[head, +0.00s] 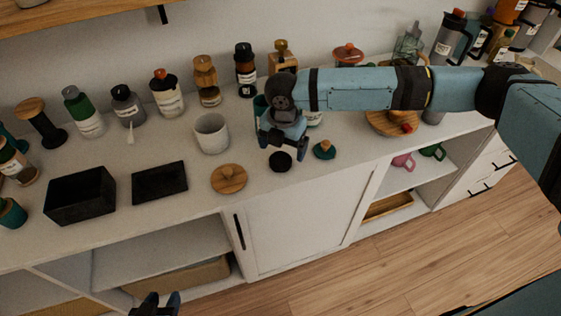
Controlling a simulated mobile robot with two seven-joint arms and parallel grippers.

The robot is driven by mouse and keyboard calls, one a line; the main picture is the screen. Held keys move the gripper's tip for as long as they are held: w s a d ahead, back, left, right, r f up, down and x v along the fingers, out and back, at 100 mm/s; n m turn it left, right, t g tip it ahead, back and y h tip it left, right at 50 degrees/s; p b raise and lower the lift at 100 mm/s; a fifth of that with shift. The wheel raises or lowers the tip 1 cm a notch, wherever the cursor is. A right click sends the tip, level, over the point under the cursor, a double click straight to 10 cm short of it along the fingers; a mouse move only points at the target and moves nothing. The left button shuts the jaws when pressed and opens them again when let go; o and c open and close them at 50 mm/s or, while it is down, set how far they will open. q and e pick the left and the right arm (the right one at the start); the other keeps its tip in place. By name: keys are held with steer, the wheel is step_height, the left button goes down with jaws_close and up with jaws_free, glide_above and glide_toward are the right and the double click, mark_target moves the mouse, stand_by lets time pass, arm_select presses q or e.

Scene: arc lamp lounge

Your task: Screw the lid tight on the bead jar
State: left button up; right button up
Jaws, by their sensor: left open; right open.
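I cannot tell for certain which container is the bead jar. Loose lids lie on the counter: a round wooden lid with a knob (229,179), a black round lid (280,162) and a small teal lid with a wooden knob (324,150). My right gripper (282,147) points down above the counter, open, with the black lid showing just below its fingertips. It partly hides a teal thing (260,103) and a pale-labelled container (315,118) behind it. My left gripper (158,303) is open and empty at the bottom edge, in front of the cabinet.
A pale cup (211,133) stands left of my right gripper. A black open box (80,195) and a black flat tray (159,181) are at the left front. Several bottles and jars line the wall. Some front counter is clear.

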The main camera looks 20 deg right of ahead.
mark_target(280, 159)
steer(key=f, duration=0.3)
steer(key=f+b, duration=0.1)
steer(key=f, duration=0.1)
steer(key=shift+w+a+f, duration=0.15)
steer(key=shift+w+a, duration=0.05)
steer(key=shift+w, duration=0.2)
steer(key=c, duration=1)
step_height(280, 159, up, 20)
steer(key=p, duration=0.2)
